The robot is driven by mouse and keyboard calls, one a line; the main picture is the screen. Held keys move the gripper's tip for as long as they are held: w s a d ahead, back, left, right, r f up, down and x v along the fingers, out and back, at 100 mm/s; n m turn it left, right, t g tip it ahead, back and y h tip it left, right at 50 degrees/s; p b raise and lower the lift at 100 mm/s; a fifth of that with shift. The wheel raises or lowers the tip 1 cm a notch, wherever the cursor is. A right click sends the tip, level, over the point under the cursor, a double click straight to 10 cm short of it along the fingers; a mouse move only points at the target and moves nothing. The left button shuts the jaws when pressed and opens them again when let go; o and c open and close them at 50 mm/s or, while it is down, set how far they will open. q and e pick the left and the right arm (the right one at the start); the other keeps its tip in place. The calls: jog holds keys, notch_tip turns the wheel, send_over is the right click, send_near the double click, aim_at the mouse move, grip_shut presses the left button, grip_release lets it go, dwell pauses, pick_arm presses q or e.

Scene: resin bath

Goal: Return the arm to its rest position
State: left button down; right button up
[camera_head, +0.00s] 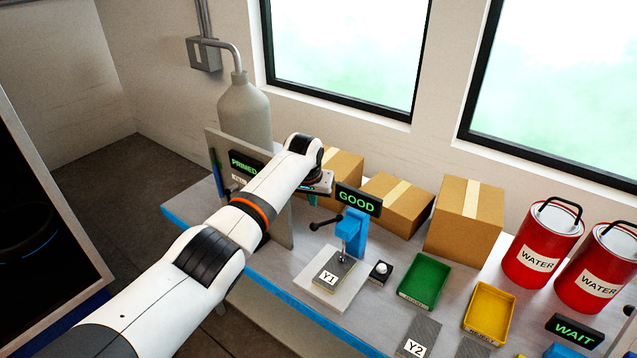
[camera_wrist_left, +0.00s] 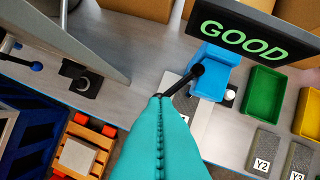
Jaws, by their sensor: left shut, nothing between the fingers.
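My left arm reaches in from the lower left of the head view, over the workbench. My left gripper (camera_head: 313,198) is partly hidden behind its own wrist, just left of the GOOD sign (camera_head: 357,201). In the left wrist view its teal fingers (camera_wrist_left: 160,99) are together with nothing between them. A black-knobbed lever (camera_head: 315,226) of the blue test stand (camera_head: 355,235) is close by; in the wrist view its rod runs near the fingertips, and I cannot tell if they touch. My right gripper is not in view.
A Y1 block (camera_head: 329,278) lies under the stand's probe. Green (camera_head: 424,281) and yellow (camera_head: 489,312) trays, a Y2 block (camera_head: 414,348) and red water cans (camera_head: 541,246) are to the right. Cardboard boxes (camera_head: 464,218) stand behind. A grey panel (camera_head: 281,222) and PRIMED sign (camera_head: 244,163) are left.

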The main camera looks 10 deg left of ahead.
pick_arm(q)
jog(key=s+d+f+m+h, duration=0.1)
jog(key=s+f+h, duration=0.1)
jog(key=s+f, duration=1.5)
jog(key=s+a+r+y, duration=0.15)
jog(key=s+a, duration=0.25)
jog(key=s, duration=0.7)
jog(key=s+a+r, duration=0.3)
jog(key=s, duration=0.7)
jog(key=s+a+r+y, duration=0.15)
jog(key=s+a, duration=0.25)
jog(key=s, duration=0.7)
notch_tip(320, 180, down, 34)
jog(key=s+f+g+b, duration=0.1)
jog(key=g+b, duration=0.1)
jog(key=b, duration=0.6)
jog(key=s+a+f+b, duration=0.1)
jog(key=s+f+b, duration=0.2)
jog(key=s+f, duration=0.5)
jog(key=s+a+f+g+b, duration=0.1)
jog(key=s+f+b, duration=0.2)
jog(key=s+f, duration=0.5)
notch_tip(320, 180, down, 4)
jog(key=shift+a+h, duration=0.3)
jog(key=shift+a, duration=0.1)
